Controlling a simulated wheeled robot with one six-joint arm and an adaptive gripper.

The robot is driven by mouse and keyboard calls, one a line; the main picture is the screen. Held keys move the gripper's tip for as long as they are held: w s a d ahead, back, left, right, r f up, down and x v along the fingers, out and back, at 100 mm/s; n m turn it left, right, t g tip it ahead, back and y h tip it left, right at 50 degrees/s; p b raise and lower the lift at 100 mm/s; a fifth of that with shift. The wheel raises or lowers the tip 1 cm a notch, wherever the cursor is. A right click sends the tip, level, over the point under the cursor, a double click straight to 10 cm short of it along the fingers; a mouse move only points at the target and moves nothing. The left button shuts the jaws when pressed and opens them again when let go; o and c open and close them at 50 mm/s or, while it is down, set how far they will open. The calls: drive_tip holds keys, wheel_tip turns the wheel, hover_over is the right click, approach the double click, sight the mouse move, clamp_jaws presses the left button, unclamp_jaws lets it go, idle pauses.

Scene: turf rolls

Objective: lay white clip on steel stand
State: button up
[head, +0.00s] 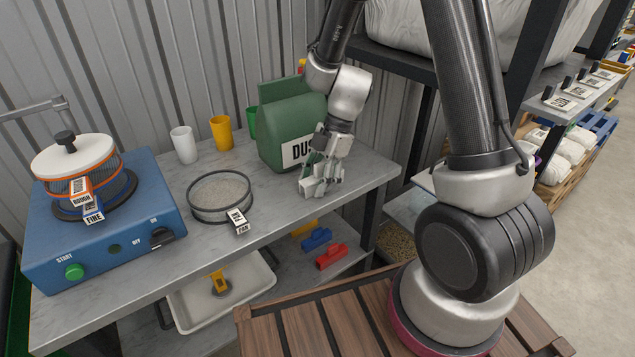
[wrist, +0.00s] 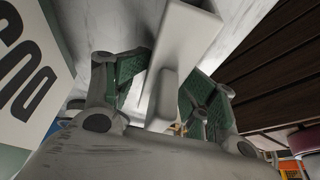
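The white clip (wrist: 182,45) is a pale block with a narrow raised grip, seen close up in the wrist view. My gripper (wrist: 168,75) has its two green-padded fingers on either side of that grip, and they appear closed on it. In the head view my gripper (head: 320,182) points down just above the front right part of the grey metal-topped bench (head: 285,207), beside the green bag. Which piece is the steel stand is not clear.
A green bag (head: 283,130) stands close behind my gripper. A round sieve (head: 221,192), cups (head: 221,132) and a blue machine (head: 110,225) stand to the left. Red (head: 331,257) and blue (head: 316,239) clips and a white tray (head: 222,290) lie on the lower shelf.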

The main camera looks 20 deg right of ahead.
drive_tip(key=v, duration=1.1)
drive_tip(key=shift+w+r, duration=0.1)
drive_tip(key=shift+r, duration=0.3)
drive_tip(key=s+d+r+m+t+h, duration=0.2)
drive_tip(key=s+d+r+m, duration=0.4)
drive_tip(key=s+m, duration=0.3)
drive_tip(key=s+d+r+m+t+h, duration=0.2)
drive_tip(key=s+d+r+m, duration=0.4)
drive_tip(key=s+m, duration=0.4)
drive_tip(key=r+m+t, duration=0.1)
drive_tip(key=m, duration=0.1)
drive_tip(key=shift+s+m+t, duration=0.2)
drive_tip(key=shift+m+t, duration=0.1)
